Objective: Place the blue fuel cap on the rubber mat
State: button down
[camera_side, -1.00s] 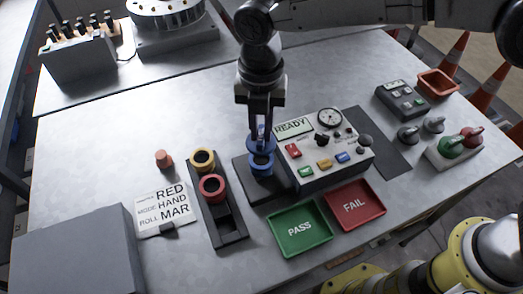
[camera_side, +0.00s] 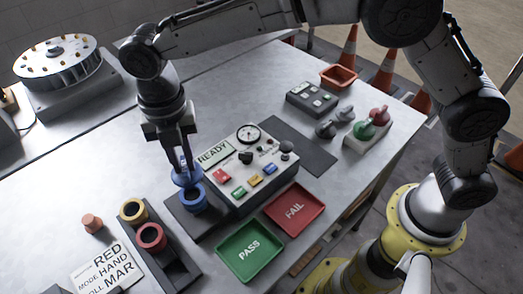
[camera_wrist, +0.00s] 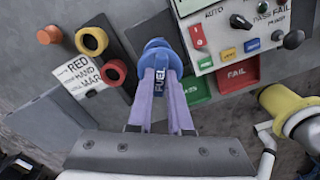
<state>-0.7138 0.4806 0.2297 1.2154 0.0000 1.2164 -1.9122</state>
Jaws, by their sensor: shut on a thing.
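The blue fuel cap (camera_side: 186,176) is between the fingers of my gripper (camera_side: 184,160), which is shut on its grip. In the wrist view the cap (camera_wrist: 156,47), with "FUEL" on its grip, lies between the fingertips (camera_wrist: 157,75). It is just above a blue ring-shaped neck (camera_side: 194,199) on a dark base; I cannot tell whether they touch. A flat dark grey sheet (camera_side: 304,150), which looks like the rubber mat, lies right of the READY panel. The part of it that shows is bare.
The READY panel (camera_side: 240,170) stands close beside the cap. The green PASS tray (camera_side: 250,270) and red FAIL tray (camera_side: 316,205) are in front. A dark holder with yellow (camera_side: 133,209) and red (camera_side: 151,236) rings stands left. Knobs and a grey button box (camera_side: 311,99) lie beyond the mat.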

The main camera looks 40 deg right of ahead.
jog(key=s+d+r+m, duration=0.1)
jog(key=s+d+m, duration=0.15)
jog(key=d, duration=0.75)
jog(key=s+d+r+m, duration=0.1)
jog(key=d+m, duration=0.3)
jog(key=d, duration=0.6)
jog(key=s+d+f+m, duration=0.2)
jog(key=s+d+m, duration=0.4)
jog(key=s+d, duration=0.55)
send_over(294, 143)
jog(key=shift+n, duration=0.25)
notch_tip(294, 143, down, 10)
jog(key=shift+r, duration=0.1)
jog(key=shift+f, duration=1.5)
